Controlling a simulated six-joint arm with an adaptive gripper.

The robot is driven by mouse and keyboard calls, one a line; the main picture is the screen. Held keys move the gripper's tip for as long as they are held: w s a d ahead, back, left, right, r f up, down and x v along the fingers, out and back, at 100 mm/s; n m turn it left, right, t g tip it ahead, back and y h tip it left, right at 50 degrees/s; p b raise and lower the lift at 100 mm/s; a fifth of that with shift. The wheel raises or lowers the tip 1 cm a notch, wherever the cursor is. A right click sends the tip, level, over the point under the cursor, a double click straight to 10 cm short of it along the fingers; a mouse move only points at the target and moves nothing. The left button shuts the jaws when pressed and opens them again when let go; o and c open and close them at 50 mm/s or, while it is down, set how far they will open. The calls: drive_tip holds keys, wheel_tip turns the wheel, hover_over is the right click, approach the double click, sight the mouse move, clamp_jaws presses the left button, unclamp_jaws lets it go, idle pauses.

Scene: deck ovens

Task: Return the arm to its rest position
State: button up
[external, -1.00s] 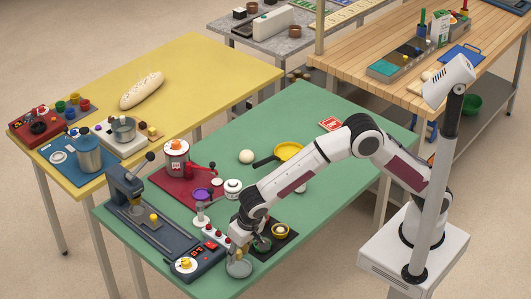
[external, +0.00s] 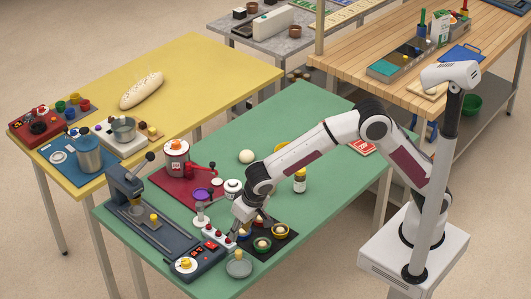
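My gripper (external: 247,227) points down over the front part of the green table (external: 325,110), beside a dark mat with small bowls. Its fingers are small and partly hidden here, so I cannot tell whether they are open or shut. My arm reaches from its white base at the right, bent high at the elbow. A clear glass bowl (external: 239,266) stands on the table just in front of my gripper, apart from it.
A grey-blue machine (external: 150,225) with a control panel stands left of my gripper. The far green tabletop has free room.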

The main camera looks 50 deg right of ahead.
drive_tip(key=s+d+r, duration=0.1)
drive_tip(key=d+r, duration=0.6)
drive_tip(key=d, duration=0.6)
drive_tip(key=s+d+r, duration=0.1)
drive_tip(key=d+r, duration=0.7)
drive_tip(key=d, duration=0.5)
drive_tip(key=s+d+t, duration=0.2)
drive_tip(key=s+d, duration=1.5)
drive_tip(key=shift+d, duration=0.2)
drive_tip(key=shift+s, duration=0.1)
idle(1.4)
